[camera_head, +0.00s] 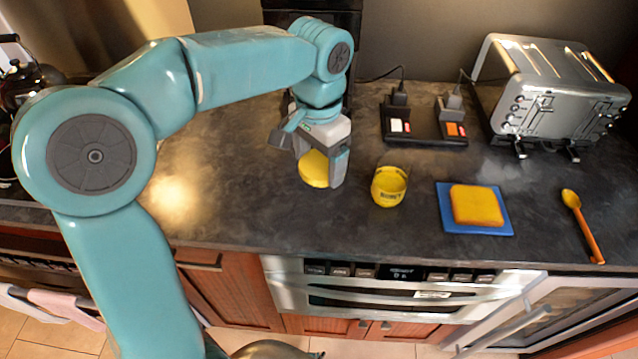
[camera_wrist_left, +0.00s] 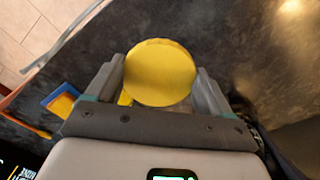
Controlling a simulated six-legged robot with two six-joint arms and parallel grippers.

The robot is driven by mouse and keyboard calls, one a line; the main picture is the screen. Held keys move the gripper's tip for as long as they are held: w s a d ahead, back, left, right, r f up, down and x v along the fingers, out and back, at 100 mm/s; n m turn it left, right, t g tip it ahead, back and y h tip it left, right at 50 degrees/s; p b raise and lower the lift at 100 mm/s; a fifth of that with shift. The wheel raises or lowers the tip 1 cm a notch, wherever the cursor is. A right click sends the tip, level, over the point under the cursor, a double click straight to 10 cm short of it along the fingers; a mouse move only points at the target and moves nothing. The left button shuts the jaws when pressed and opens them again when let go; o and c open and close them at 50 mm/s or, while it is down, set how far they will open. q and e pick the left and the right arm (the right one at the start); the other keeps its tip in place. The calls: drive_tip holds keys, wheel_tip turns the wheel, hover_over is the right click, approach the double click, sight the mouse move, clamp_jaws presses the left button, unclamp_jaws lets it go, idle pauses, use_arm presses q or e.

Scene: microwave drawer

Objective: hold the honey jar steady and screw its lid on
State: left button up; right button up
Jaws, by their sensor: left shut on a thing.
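The honey jar (camera_head: 389,187) stands upright and open on the dark counter, yellow with a label band. The round yellow lid (camera_head: 314,169) is between the fingers of my left gripper (camera_head: 325,170), which is shut on it, left of the jar and apart from it. In the left wrist view the lid (camera_wrist_left: 160,72) shows as a full yellow disc between the two fingers. Whether the lid touches the counter I cannot tell. My right gripper is not in view.
A yellow sponge (camera_head: 477,205) lies on a blue mat (camera_head: 490,229) right of the jar. An orange spoon (camera_head: 582,226) lies farther right. A black charger base (camera_head: 425,132) and a steel toaster (camera_head: 550,95) stand behind. The counter is clear left of the gripper.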

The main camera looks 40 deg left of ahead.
sight(320, 165)
use_arm(q)
wheel_tip(320, 165, up, 8)
drive_tip(key=shift+f+p, duration=0.2)
drive_tip(key=shift+p, duration=0.2)
drive_tip(key=shift+f, duration=0.1)
